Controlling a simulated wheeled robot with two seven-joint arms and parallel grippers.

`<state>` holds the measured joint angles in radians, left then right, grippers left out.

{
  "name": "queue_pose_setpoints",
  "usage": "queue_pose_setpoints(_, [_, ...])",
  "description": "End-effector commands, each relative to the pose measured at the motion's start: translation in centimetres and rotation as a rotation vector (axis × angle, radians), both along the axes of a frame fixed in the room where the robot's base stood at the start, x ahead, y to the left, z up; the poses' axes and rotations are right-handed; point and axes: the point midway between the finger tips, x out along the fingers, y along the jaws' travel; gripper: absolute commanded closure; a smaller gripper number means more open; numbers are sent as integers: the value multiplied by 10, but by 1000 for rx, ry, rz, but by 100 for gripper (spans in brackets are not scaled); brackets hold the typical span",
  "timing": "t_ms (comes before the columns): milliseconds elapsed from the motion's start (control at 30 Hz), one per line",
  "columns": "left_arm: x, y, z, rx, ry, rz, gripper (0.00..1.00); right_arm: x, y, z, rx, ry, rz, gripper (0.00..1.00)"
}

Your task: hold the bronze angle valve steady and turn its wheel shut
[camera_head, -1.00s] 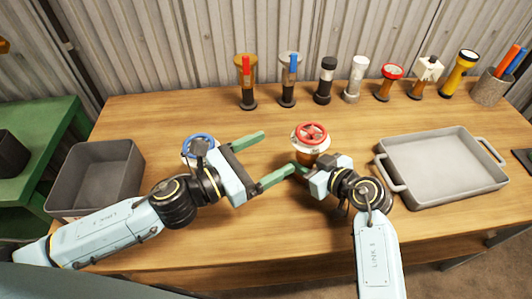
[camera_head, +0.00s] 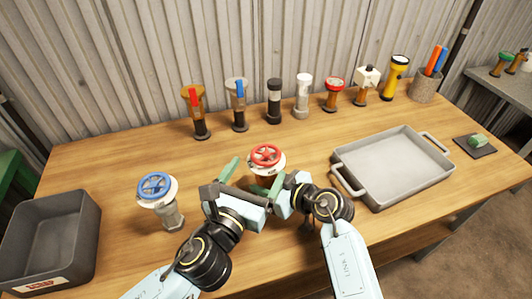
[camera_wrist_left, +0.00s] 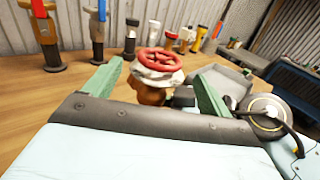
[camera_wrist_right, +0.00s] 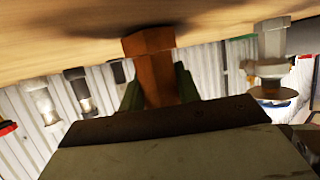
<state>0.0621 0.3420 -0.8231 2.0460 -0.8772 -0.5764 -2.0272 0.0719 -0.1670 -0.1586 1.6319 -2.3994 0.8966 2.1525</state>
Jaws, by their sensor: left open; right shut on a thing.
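The bronze angle valve (camera_head: 265,179) stands upright near the middle of the bench, with a red wheel (camera_head: 266,154) on a pale collar at its top. My right gripper (camera_head: 281,184) is shut on its body, low under the wheel; the right wrist view shows the brown body (camera_wrist_right: 152,65) between the fingers. My left gripper (camera_head: 252,176) is open at the valve's near left. In the left wrist view the red wheel (camera_wrist_left: 160,62) appears between its spread green fingers, with the bronze body (camera_wrist_left: 150,96) below. I see no left finger touching the wheel.
A silver valve with a blue wheel (camera_head: 155,187) stands left of my left gripper. A dark grey bin (camera_head: 84,235) is at the left edge. A grey tray (camera_head: 392,165) lies to the right. Several valves and torches, including a yellow torch (camera_head: 394,78), line the back.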

Motion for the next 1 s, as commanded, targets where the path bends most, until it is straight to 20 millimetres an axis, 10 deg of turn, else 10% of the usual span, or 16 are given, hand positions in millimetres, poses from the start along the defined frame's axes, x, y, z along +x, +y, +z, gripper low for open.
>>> queue_pose_setpoints(300, [49,-20,0,1,0,0,17,1,0,2,3,-4,-1,100])
queue_pose_setpoints(733, [59,-24,0,-1,0,-1,17,1,0,2,2,-4,-1,100])
queue_pose_setpoints(1000, [59,-24,0,0,0,-1,51,1,0,2,3,-4,-1,100])
